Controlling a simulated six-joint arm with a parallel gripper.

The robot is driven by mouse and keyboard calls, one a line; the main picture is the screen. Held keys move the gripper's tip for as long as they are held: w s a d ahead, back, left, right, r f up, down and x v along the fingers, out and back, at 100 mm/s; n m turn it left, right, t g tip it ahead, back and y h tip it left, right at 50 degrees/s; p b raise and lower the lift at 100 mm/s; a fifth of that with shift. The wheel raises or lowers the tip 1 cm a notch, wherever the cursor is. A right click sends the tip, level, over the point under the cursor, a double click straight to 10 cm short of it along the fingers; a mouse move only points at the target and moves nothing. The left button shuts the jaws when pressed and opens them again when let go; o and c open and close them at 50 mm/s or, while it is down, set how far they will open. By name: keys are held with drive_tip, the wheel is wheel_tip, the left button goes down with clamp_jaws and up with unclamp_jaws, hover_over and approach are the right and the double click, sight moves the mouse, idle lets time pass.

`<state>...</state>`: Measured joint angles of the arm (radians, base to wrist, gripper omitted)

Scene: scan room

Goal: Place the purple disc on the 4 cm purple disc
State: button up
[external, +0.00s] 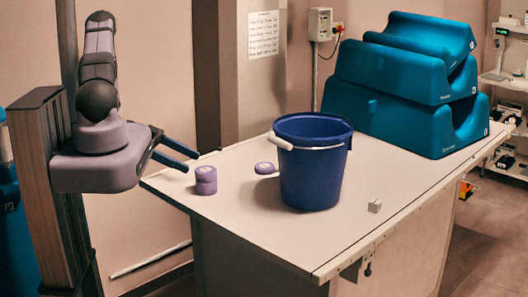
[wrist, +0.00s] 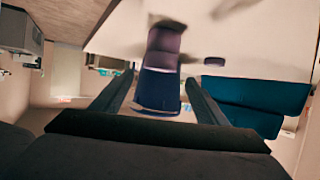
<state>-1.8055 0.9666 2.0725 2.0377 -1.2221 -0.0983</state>
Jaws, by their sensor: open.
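Two purple discs are stacked, one on the other (external: 206,180), near the left end of the table in the external view. A third purple disc (external: 265,168) lies alone beside the blue bucket. I cannot tell which disc is 4 cm. My gripper (external: 192,163) is open and empty, just left of and above the stack, apart from it. In the wrist view, which looks upside down, the blurred purple stack (wrist: 166,42) shows ahead of my open gripper (wrist: 159,77), overlapping the bucket. The lone disc (wrist: 214,61) shows to its right.
The blue bucket (external: 311,175) stands mid-table with its handle down. Teal cushions (external: 395,95) are piled at the back right. A small grey cube (external: 375,206) lies right of the bucket. The table's front left (external: 245,222) is clear.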

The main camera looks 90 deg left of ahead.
drive_tip(key=shift+p+v, duration=0.7)
drive_tip(key=shift+v, duration=2)
drive_tip(key=w+a+r+g+y, duration=0.2)
drive_tip(key=w+a+g+y, duration=0.15)
drive_tip(key=w, duration=0.55)
drive_tip(key=w+a+r+g+y, duration=0.15)
drive_tip(key=w+a, duration=0.25)
drive_tip(key=w, duration=0.5)
drive_tip(key=w+d+r+n+g+y, duration=0.1)
drive_tip(key=w+d+r+g, duration=0.1)
drive_tip(key=w+d, duration=0.2)
drive_tip(key=s+d+r+g+h, duration=0.1)
drive_tip(key=s+d+g, duration=0.1)
drive_tip(key=d, duration=0.8)
drive_tip(key=s+d+r+g+h, duration=0.1)
drive_tip(key=s+d, duration=0.4)
drive_tip(key=d, duration=0.6)
drive_tip(key=s+d+r+n+g+h, duration=0.1)
drive_tip(key=s+d+r+g, duration=0.1)
drive_tip(key=d, duration=0.9)
drive_tip(key=shift+s+g, duration=0.65)
drive_tip(key=shift+g, duration=0.05)
drive_tip(key=shift+d+r, duration=0.1)
